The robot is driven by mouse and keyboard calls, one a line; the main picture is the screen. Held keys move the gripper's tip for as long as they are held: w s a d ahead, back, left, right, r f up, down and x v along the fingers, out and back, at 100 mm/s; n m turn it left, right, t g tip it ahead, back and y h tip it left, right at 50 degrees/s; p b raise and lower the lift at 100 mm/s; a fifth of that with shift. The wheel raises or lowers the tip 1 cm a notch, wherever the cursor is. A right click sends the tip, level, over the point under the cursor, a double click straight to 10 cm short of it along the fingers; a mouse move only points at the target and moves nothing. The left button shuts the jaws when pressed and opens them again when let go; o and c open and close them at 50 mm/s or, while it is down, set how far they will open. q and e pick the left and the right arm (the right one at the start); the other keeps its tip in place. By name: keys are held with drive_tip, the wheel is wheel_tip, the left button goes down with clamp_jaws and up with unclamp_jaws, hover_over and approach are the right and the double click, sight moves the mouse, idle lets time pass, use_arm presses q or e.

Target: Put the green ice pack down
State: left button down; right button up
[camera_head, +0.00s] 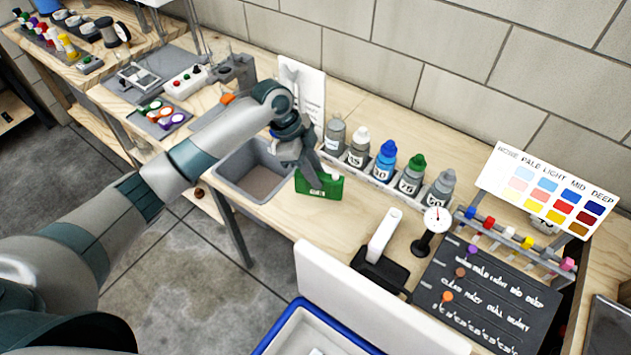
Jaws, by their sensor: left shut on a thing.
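The green ice pack (319,187) is a flat green block with a small pale label on its front. It stands on edge at the right side of the grey sink basin, near the front edge of the wooden bench. My left gripper (310,168) points down from above and is shut on its top edge. I cannot tell whether the pack's underside touches the bench. My right gripper does not show.
Several bottles (385,161) stand in a row behind and right of the pack. The grey sink (250,172) lies to its left. A white device (384,235) and a dial gauge (433,225) stand to the right. A white-lidded blue cooler (315,330) is in front. Some bare bench (350,207) lies right of the pack.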

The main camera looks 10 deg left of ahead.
use_arm(q)
wheel_tip(320, 180, down, 2)
drive_tip(key=shift+f+p, duration=0.2)
drive_tip(key=shift+p, duration=0.55)
drive_tip(key=shift+f, duration=0.65)
drive_tip(key=shift+f, duration=0.15)
drive_tip(key=c, duration=1.5)
unclamp_jaws()
